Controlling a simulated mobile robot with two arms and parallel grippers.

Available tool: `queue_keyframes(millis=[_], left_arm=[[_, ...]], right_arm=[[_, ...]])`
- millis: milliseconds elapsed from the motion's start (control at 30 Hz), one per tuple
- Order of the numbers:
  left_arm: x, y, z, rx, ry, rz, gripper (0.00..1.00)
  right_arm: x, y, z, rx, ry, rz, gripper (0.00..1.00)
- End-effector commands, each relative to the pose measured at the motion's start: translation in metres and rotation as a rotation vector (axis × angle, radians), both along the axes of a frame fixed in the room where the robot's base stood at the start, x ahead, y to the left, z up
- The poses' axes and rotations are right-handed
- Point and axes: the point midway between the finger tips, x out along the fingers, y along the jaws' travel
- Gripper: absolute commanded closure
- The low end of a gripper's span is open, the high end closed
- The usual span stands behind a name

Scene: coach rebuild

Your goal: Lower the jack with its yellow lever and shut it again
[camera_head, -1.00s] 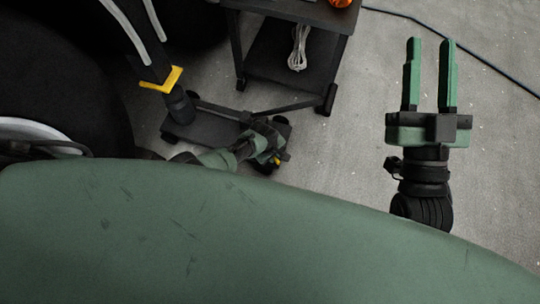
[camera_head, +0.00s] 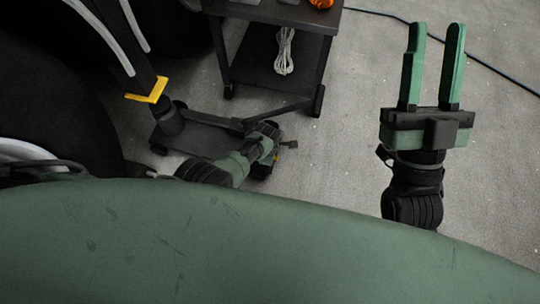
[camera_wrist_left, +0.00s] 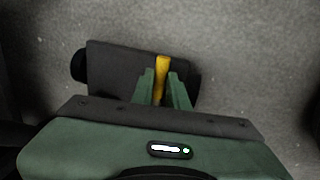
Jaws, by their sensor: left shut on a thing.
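The jack's dark base (camera_head: 200,138) lies on the floor left of centre in the head view. A dark post (camera_head: 169,119) stands on it below a yellow bracket (camera_head: 148,91). The yellow lever (camera_wrist_left: 162,64) shows in the left wrist view against the dark jack end. My left gripper (camera_wrist_left: 161,90) is shut on it, one green finger on each side. In the head view my left gripper (camera_head: 265,143) is at the jack's right end and mostly hides the lever. My right gripper (camera_head: 437,30) is open and empty over the floor at the right.
A dark wheeled cart (camera_head: 270,65) with a coiled white cable (camera_head: 285,52) stands behind the jack. A large black wheel (camera_head: 55,110) is at the left. A thin cable (camera_head: 480,60) crosses the floor at upper right. The grey floor (camera_head: 335,150) between my grippers is clear.

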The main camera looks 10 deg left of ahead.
Motion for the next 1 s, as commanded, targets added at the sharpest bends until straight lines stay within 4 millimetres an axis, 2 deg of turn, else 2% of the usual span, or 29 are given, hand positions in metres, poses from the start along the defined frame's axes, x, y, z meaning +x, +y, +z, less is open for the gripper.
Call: queue_keyframes(millis=[367, 400, 433, 467, 833, 1000], left_arm=[[0.0, 0.002, 0.0, 0.002, 0.001, 0.005, 1.0], [0.0, 0.002, 0.0, 0.002, 0.0, 0.005, 0.74], [0.0, 0.002, 0.0, 0.002, 0.0, 0.005, 0.66], [0.0, 0.002, 0.0, 0.002, 0.0, 0.005, 0.63], [0.0, 0.001, 0.002, 0.0, 0.0, 0.003, 0.63], [0.0, 0.0, 0.009, 0.0, -0.001, 0.004, 0.63]], right_arm=[[0.0, 0.0, 0.0, 0.001, -0.004, 0.0, 0.63], [0.0, 0.0, 0.0, 0.001, -0.004, 0.0, 0.63], [0.0, 0.0, 0.0, 0.001, -0.004, 0.0, 0.63], [0.0, 0.0, 0.0, 0.001, -0.004, 0.0, 0.63], [0.001, 0.0, 0.001, -0.001, 0.004, 0.0, 0.63], [0.017, 0.002, -0.016, -0.037, 0.13, -0.006, 0.63]])
